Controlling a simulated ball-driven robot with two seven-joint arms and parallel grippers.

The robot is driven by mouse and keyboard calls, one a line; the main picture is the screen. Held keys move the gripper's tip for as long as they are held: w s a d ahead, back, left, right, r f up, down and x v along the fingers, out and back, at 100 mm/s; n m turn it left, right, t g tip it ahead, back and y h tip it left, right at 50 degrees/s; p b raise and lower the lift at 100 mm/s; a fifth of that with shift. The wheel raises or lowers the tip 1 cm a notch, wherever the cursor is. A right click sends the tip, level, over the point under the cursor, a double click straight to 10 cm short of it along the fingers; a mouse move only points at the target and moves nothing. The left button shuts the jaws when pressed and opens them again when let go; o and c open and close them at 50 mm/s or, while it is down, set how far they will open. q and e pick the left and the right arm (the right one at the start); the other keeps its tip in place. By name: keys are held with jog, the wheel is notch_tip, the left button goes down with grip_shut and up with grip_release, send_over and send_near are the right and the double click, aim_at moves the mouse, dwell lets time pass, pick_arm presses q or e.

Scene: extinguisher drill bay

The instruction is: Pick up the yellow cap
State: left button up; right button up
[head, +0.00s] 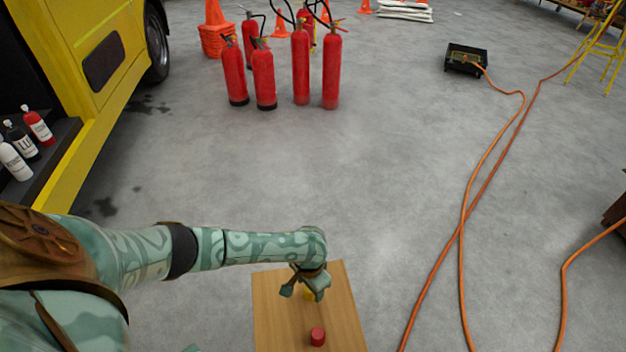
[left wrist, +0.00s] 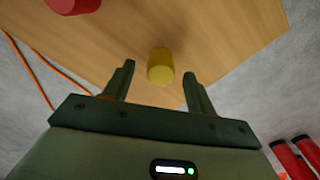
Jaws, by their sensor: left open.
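The yellow cap (left wrist: 160,67) stands on a small wooden table (head: 275,310). In the head view the yellow cap (head: 308,295) is mostly hidden by my left gripper (head: 305,290). My left gripper, also in the left wrist view (left wrist: 160,85), is open and above the table. Its two fingers lie to either side of the cap in that view, with a gap on each side; I see no contact. A red cap (head: 317,336) stands on the table nearer to me, and it also shows in the left wrist view (left wrist: 72,5). My right gripper is not in view.
Several red fire extinguishers (head: 263,75) stand on the floor beyond the table. A yellow vehicle (head: 95,60) is at left. Orange hoses (head: 465,215) run along the floor at right to a black box (head: 466,58). The floor between is clear.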

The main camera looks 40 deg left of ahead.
pick_arm(q)
notch_tip(320, 180, down, 3)
jog(key=shift+s+a+r+b, duration=0.1)
jog(key=shift+r+b, duration=0.05)
jog(key=shift+b, duration=0.3)
jog(key=shift+f, duration=0.3)
jog(key=shift+r, duration=0.15)
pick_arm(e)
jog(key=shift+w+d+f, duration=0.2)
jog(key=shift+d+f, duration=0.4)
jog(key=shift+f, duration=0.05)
pick_arm(q)
jog(key=c, duration=1.1)
jog(key=shift+r, duration=0.1)
